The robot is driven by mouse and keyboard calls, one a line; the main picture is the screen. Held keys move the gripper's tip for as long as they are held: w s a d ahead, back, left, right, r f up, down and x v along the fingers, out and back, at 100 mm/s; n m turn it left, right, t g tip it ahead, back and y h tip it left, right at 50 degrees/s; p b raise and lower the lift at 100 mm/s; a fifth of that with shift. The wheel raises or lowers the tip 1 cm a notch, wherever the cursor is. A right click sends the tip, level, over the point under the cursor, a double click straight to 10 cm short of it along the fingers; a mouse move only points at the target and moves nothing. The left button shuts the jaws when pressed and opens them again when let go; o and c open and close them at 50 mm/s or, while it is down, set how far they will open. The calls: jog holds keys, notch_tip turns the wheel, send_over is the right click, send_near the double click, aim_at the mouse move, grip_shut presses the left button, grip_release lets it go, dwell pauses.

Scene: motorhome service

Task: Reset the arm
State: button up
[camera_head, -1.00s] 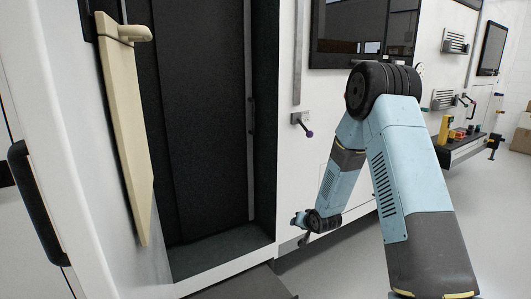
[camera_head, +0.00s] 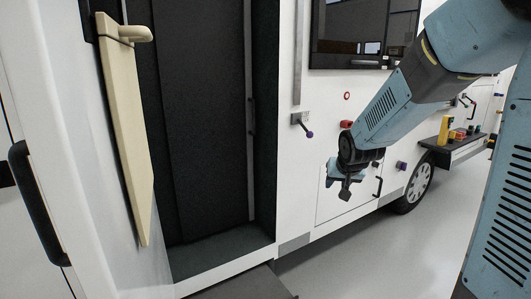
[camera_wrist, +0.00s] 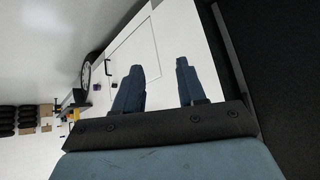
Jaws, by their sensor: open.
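My gripper (camera_head: 342,184) hangs at the end of my blue and grey arm, in front of the motorhome's white side wall in the head view. In the wrist view my gripper (camera_wrist: 158,82) shows two blue fingers spread apart with nothing between them. Behind the fingers is the white wall with an outlined hatch (camera_wrist: 135,55). The same hatch (camera_head: 335,207) is partly covered by my gripper in the head view.
The open motorhome door (camera_head: 75,200) stands at the left beside the dark doorway (camera_head: 205,120). A step (camera_head: 245,284) juts out below. A wheel (camera_head: 416,185) and a shelf with several coloured items (camera_head: 462,145) are at the right. Grey floor (camera_head: 400,250) is clear.

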jog(key=s+r, duration=0.3)
jog(key=s, duration=0.6)
jog(key=s+d+r+g, duration=0.1)
jog(key=s+r, duration=0.2)
jog(key=s, duration=0.6)
jog(key=s+d+r+n+g, duration=0.1)
jog(key=s+r, duration=0.3)
jog(key=s, duration=0.6)
jog(key=shift+d, duration=0.1)
dwell(0.5)
